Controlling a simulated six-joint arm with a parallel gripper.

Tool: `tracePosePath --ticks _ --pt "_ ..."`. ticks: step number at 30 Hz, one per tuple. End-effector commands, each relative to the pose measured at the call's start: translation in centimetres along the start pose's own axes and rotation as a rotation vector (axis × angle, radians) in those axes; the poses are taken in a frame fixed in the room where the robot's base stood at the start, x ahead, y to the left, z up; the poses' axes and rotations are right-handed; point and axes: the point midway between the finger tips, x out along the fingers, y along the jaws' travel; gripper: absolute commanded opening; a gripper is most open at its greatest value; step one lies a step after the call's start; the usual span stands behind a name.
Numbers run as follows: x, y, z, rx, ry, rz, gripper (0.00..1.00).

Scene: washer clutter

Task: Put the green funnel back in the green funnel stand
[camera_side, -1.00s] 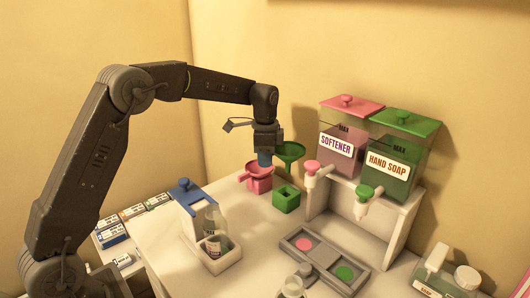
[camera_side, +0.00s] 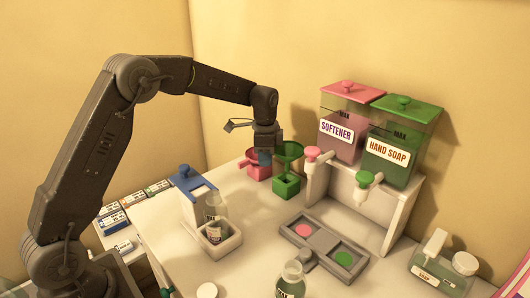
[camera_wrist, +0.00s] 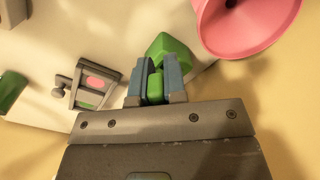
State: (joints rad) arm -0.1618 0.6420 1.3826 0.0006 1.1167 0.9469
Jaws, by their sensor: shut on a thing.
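The green funnel (camera_side: 289,150) is upright over the green funnel stand (camera_side: 286,188) in the side view. Its lower part reaches down to the stand's top; I cannot tell how deep the spout sits. My gripper (camera_side: 265,158) is left of the funnel, its blue fingers pointing down. In the wrist view my gripper (camera_wrist: 155,88) is shut on a small green part of the funnel (camera_wrist: 155,86). A larger green shape shows just beyond the fingers; I cannot tell which part it is.
A pink funnel and stand (camera_side: 255,168) are close to the left of my gripper; pink also fills the wrist view's upper right (camera_wrist: 245,22). The softener and hand soap dispensers (camera_side: 370,135) stand to the right. A bottle in a white holder (camera_side: 215,228) is nearer the front.

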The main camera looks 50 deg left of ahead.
Motion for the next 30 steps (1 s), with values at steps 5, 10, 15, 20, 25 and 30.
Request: tracePosePath --ticks 5,10,15,20,25,30 --pt "1.1 0.0 0.0 0.000 -0.001 0.001 0.00" --pt "2.1 0.0 0.0 0.000 -0.001 0.002 0.00" --pt "3.0 0.0 0.0 0.000 -0.001 0.002 0.00" --pt "4.0 0.0 0.0 0.000 -0.001 0.002 0.00" --pt "4.9 0.0 0.0 0.000 -0.001 0.001 0.00" --pt "5.7 0.1 0.0 0.000 -0.001 0.002 0.00"
